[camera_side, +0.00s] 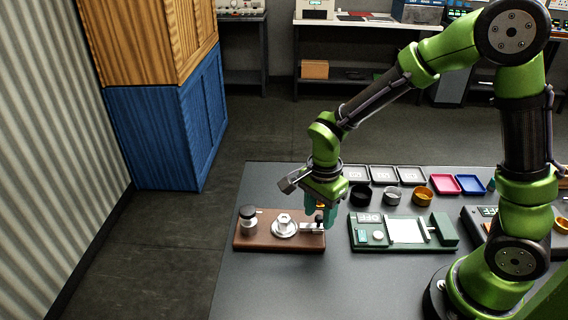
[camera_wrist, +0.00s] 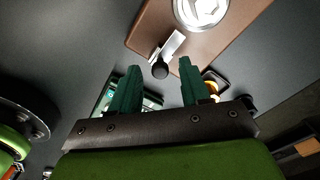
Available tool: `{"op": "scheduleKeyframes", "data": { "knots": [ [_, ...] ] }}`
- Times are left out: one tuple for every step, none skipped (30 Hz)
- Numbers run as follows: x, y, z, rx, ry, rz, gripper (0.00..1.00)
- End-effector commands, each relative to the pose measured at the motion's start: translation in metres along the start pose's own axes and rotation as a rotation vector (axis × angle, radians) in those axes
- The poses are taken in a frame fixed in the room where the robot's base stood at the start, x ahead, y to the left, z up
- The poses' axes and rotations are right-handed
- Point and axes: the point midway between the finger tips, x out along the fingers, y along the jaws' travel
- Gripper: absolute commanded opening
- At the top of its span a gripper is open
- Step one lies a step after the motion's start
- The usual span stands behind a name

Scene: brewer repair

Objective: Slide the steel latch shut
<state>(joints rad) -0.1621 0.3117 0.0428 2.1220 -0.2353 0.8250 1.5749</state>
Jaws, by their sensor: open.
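The steel latch (camera_side: 312,227) is a small metal bar with a black knob on the right end of a brown board (camera_side: 268,245). In the wrist view the latch (camera_wrist: 172,46) lies at the board's edge, and its black knob (camera_wrist: 160,70) sits just ahead of the fingertips, about midway between them. My gripper (camera_side: 321,212) is over the latch end of the board. In the wrist view my gripper (camera_wrist: 160,66) has its two green fingers spread apart with nothing held. I cannot tell whether a finger touches the knob.
The board also bears a round steel fitting (camera_side: 284,226) and a black-topped cylinder (camera_side: 248,219). A green device (camera_side: 403,246) stands just to the right. Cups (camera_side: 391,195) and trays (camera_side: 443,184) lie behind. The table's front is clear.

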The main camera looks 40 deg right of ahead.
Motion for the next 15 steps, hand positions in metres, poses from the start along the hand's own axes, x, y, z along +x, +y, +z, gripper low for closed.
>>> {"op": "scheduleKeyframes", "data": {
  "knots": [
    [0.0021,0.0002,0.0000,0.000,0.000,0.001,0.46],
    [0.0026,0.0001,0.0000,0.000,0.000,0.000,0.46],
    [0.0029,0.0000,0.0000,0.000,0.000,0.000,0.46],
    [0.0030,0.0000,0.0000,-0.001,0.000,-0.001,0.46],
    [0.0030,-0.0001,0.0000,-0.001,0.000,-0.001,0.46],
    [0.0029,-0.0001,0.0000,-0.001,0.000,-0.001,0.46],
    [0.0028,-0.0001,0.0001,-0.001,0.000,-0.001,0.46],
    [0.0027,-0.0001,0.0000,-0.001,0.000,-0.001,0.46],
    [0.0027,-0.0001,0.0001,-0.001,0.000,-0.001,0.46],
    [0.0026,-0.0001,0.0000,-0.001,0.000,-0.001,0.42],
    [0.0026,-0.0001,0.0001,-0.001,0.000,-0.001,0.37],
    [0.0025,-0.0001,0.0001,-0.001,0.000,-0.001,0.31],
    [0.0025,-0.0001,0.0001,-0.001,0.000,-0.001,0.26],
    [0.0024,-0.0001,0.0001,-0.001,0.000,-0.001,0.22],
    [0.0024,-0.0002,0.0001,-0.001,0.000,-0.001,0.16]
  ]
}}
